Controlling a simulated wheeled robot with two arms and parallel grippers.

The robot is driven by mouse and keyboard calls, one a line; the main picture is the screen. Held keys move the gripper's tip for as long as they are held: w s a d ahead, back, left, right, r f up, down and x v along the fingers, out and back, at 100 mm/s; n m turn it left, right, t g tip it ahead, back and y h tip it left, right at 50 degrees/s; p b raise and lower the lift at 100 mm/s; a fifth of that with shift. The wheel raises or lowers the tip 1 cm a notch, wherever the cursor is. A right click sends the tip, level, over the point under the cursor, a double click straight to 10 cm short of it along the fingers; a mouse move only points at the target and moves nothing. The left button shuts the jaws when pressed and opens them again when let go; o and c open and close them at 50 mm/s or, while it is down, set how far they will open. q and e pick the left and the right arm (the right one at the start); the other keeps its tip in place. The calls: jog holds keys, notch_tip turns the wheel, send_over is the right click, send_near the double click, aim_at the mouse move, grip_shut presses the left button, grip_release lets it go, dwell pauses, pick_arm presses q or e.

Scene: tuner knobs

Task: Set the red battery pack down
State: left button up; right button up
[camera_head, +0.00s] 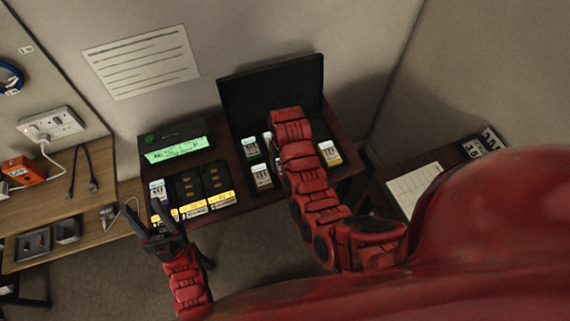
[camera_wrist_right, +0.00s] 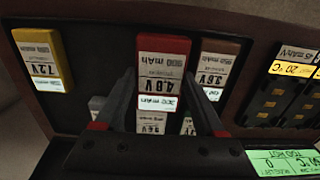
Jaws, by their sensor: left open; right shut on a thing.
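The red battery pack (camera_wrist_right: 165,47) is between the fingers of my right gripper (camera_wrist_right: 160,103) in the right wrist view. Its white label reads 4.8 V, upside down. It is over the dark case, between a yellow pack (camera_wrist_right: 37,47) and a brownish pack (camera_wrist_right: 216,62); I cannot tell whether it touches the case floor. In the head view my right arm hides the red pack and the right gripper. The black case (camera_head: 262,95) stands with its lid up. My left gripper (camera_head: 152,217) is open and empty in front of the charger bays.
A charger with a green display (camera_head: 180,149) and several bays (camera_head: 189,187) is left of the case; its left bay holds a pack (camera_head: 158,190). Other packs (camera_head: 261,177) sit in the case. A wooden desk with an orange device (camera_head: 24,172) is further left.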

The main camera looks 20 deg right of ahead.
jog(key=shift+w+d+r, duration=0.15)
jog(key=shift+w+d, duration=0.1)
jog(key=shift+w, duration=0.1)
jog(key=shift+w+d, duration=0.1)
jog(key=shift+f+p, duration=0.65)
jog(key=shift+f, duration=0.05)
jog(key=shift+f+p, duration=0.5)
jog(key=shift+f, duration=0.7)
